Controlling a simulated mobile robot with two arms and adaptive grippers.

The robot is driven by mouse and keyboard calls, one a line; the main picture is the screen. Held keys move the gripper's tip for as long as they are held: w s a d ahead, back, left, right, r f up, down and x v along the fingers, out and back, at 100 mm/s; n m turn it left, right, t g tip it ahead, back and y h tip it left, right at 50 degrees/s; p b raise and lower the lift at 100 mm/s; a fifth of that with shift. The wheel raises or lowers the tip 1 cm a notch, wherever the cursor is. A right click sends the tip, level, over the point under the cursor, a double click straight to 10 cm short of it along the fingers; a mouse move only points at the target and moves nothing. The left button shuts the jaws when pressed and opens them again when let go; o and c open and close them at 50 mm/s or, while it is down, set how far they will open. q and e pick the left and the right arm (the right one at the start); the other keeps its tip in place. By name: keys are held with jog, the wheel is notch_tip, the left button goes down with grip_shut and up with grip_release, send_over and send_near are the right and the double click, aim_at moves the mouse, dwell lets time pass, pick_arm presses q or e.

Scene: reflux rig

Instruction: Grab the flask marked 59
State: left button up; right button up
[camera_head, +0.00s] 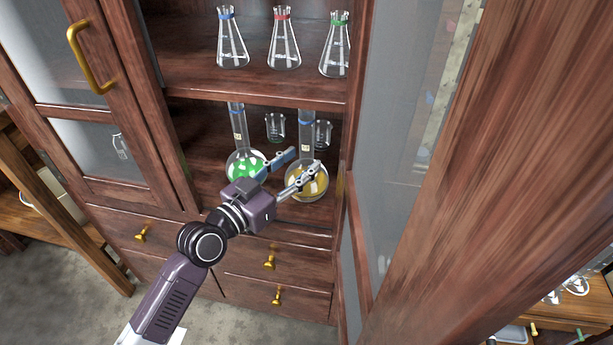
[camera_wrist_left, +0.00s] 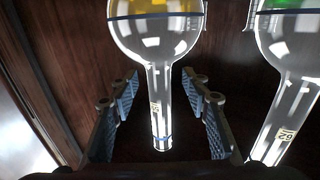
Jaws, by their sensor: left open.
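A round flask with yellow liquid (camera_head: 307,183) stands on the lower cabinet shelf, at the right. Its long neck carries a small label, which shows upside down in the wrist view (camera_wrist_left: 155,108) and seems to read 59. A similar flask with green liquid (camera_head: 243,167) stands to its left; its label (camera_wrist_left: 285,135) is also inverted and looks different. My left gripper (camera_head: 301,161) is open and empty in front of the yellow flask. In the left wrist view its fingers (camera_wrist_left: 160,83) lie on either side of the yellow flask's neck, with gaps at both sides. My right gripper is not in view.
Small glass beakers (camera_head: 275,126) stand behind the flasks. Conical flasks (camera_head: 284,45) stand on the shelf above (camera_head: 250,92). The cabinet's side wall is close to the right of the yellow flask. An open glass door (camera_head: 395,120) stands at the right; drawers (camera_head: 262,255) lie below.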

aim_at(302, 161)
pick_arm(q)
jog(key=shift+x, duration=1.5)
jog(key=shift+d, duration=0.1)
grip_shut()
jog(key=shift+r, duration=0.15)
